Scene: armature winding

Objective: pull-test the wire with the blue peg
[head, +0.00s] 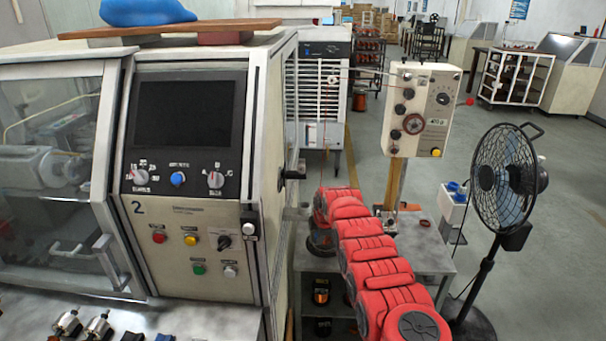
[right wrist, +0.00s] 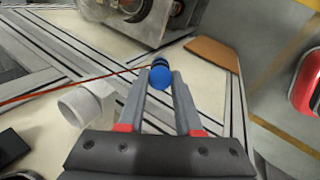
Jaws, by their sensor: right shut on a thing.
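In the right wrist view my right gripper (right wrist: 165,82) is shut on the blue peg (right wrist: 160,77). The peg has a round blue end, with dark rings behind it. A thin reddish wire (right wrist: 60,89) runs in a nearly straight line from the left edge to the peg. Whether it is wound around the peg or only touches it cannot be told. The gripper's fingertips and the peg cannot be made out in the head view. My left gripper is not in view.
In the right wrist view a metal fixture (right wrist: 140,18) stands beyond the peg, and a white cylinder (right wrist: 85,104) lies left of the fingers. In the head view are the winding machine (head: 205,250), a tensioner box (head: 420,110) and a fan (head: 505,180).

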